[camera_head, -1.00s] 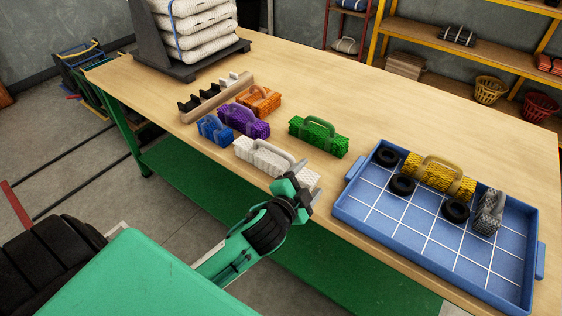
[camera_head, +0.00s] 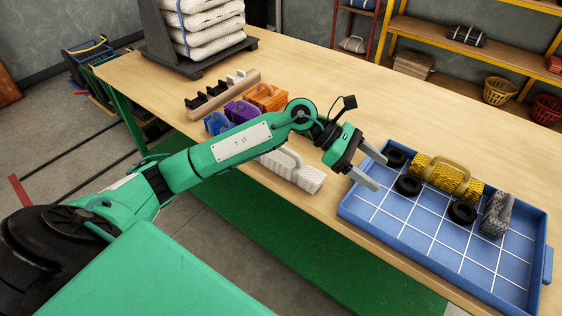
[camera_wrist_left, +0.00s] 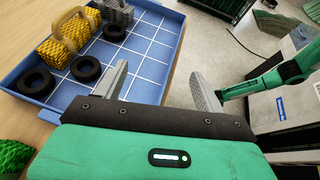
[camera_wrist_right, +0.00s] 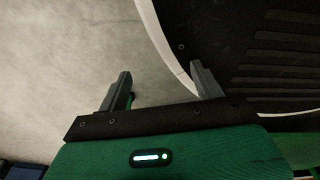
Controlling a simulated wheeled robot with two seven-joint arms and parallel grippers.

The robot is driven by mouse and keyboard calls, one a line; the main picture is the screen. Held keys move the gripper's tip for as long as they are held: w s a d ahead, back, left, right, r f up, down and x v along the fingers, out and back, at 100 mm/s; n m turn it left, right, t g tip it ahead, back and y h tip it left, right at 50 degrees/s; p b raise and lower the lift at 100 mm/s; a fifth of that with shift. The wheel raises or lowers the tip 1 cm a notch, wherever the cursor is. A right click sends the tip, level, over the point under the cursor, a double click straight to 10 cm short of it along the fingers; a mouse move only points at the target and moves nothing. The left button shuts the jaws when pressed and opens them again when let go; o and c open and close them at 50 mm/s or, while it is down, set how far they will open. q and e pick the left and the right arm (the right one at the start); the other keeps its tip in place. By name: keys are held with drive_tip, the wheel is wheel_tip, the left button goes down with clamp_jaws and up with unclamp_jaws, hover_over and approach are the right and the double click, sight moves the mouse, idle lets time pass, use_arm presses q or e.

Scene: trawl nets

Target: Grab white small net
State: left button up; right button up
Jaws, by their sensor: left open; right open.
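The white small net (camera_head: 306,176) is a white bundle with a handle on top. It lies at the near edge of the table in the head view, partly hidden by my left arm. My left gripper (camera_head: 380,174) is open and empty, to the right of the white net, by the left edge of the blue tray. Its open fingers also show in the left wrist view (camera_wrist_left: 160,70), where I see no white net. My right gripper (camera_wrist_right: 160,82) is open and empty over the grey floor in the right wrist view; the head view does not show it.
The blue tray (camera_head: 425,244) holds a yellow net (camera_head: 433,173), a grey net (camera_head: 495,216) and several black rings. Blue (camera_head: 216,123), purple (camera_head: 243,113) and orange (camera_head: 268,97) nets lie behind my left arm. The table's back right is clear.

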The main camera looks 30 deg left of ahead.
use_arm(q)
drive_tip(key=w+a+f+m+y, duration=0.1)
drive_tip(key=w+a+y, duration=0.1)
drive_tip(key=a+y, duration=0.3)
drive_tip(key=w+a+f+m+y, duration=0.1)
drive_tip(key=w+a+m+y, duration=0.1)
drive_tip(key=a, duration=0.6)
drive_tip(key=g+y+p, duration=0.1)
drive_tip(key=y, duration=0.5)
hover_over(280, 156)
drive_tip(key=f, duration=0.5)
drive_tip(key=shift+d, duration=0.35)
drive_tip(key=shift+f, duration=0.4)
drive_tip(key=f, duration=0.1)
drive_tip(key=f+p, duration=0.1)
drive_tip(key=f, duration=0.2)
drive_tip(key=shift+s+a+f+p, duration=0.1)
drive_tip(key=shift+a+p, duration=0.2)
drive_tip(key=shift+a, duration=0.05)
drive_tip(key=shift+f, duration=0.25)
use_arm(e)
drive_tip(key=s, duration=0.2)
drive_tip(key=s+d, duration=0.1)
drive_tip(key=s, duration=0.1)
drive_tip(key=shift+r, duration=0.25)
